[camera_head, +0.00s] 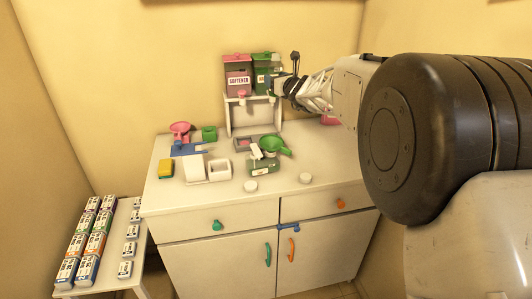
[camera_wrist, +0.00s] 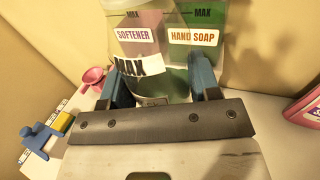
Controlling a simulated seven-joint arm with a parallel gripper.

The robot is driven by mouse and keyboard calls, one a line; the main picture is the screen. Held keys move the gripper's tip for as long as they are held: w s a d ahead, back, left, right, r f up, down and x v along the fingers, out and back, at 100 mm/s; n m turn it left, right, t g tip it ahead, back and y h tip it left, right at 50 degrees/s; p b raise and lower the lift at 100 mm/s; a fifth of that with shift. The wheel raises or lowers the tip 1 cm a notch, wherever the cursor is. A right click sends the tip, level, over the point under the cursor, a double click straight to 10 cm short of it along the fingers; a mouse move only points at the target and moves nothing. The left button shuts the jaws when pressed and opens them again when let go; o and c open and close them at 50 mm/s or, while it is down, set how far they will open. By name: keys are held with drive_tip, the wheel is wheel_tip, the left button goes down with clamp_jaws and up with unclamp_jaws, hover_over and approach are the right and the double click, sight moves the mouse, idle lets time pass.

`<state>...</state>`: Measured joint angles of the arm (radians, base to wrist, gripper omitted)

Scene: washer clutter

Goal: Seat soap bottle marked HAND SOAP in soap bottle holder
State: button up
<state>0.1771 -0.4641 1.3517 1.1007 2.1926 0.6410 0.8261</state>
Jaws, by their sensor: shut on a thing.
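My gripper (camera_head: 283,86) is at the right front of the dispensers on the white stand (camera_head: 251,117). In the wrist view its blue fingers (camera_wrist: 162,84) are shut on a clear greenish container (camera_wrist: 176,80) with a white MAX label. The gripper body hides its lower part, and I cannot tell whether it is the soap bottle. The words HAND SOAP show on a greenish container (camera_wrist: 193,52) behind; a green one (camera_head: 263,66) stands at the stand's right in the head view. A green bottle-like thing (camera_head: 263,168) lies on the counter. I cannot make out the bottle holder.
The pink SOFTENER dispenser (camera_head: 238,78) stands left of the green one. The counter holds a green funnel-like piece (camera_head: 275,146), a grey tray (camera_head: 236,147), a white box (camera_head: 219,170), a yellow sponge (camera_head: 166,169) and a pink scoop (camera_head: 180,128). The counter's front right is mostly clear.

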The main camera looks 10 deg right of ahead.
drive_tip(key=s+d+f+n+g+y, duration=0.1)
drive_tip(key=s+d+f+y, duration=0.1)
drive_tip(key=f, duration=0.5)
drive_tip(key=s+d+f+n+g+y, duration=0.1)
drive_tip(key=s+d+f+y, duration=0.1)
drive_tip(key=f, duration=0.5)
drive_tip(key=shift+s+d+f+n, duration=0.2)
drive_tip(key=shift+s+d+n, duration=0.2)
drive_tip(key=shift+s+d, duration=0.5)
drive_tip(key=shift+s+a+f, duration=0.15)
hover_over(291, 157)
wheel_tip(291, 157, down, 6)
drive_tip(key=shift+s, duration=0.1)
drive_tip(key=shift+f, duration=1.9)
drive_tip(key=shift+f, duration=0.15)
drive_tip(key=o, duration=1.1)
drive_tip(key=shift+c, duration=0.2)
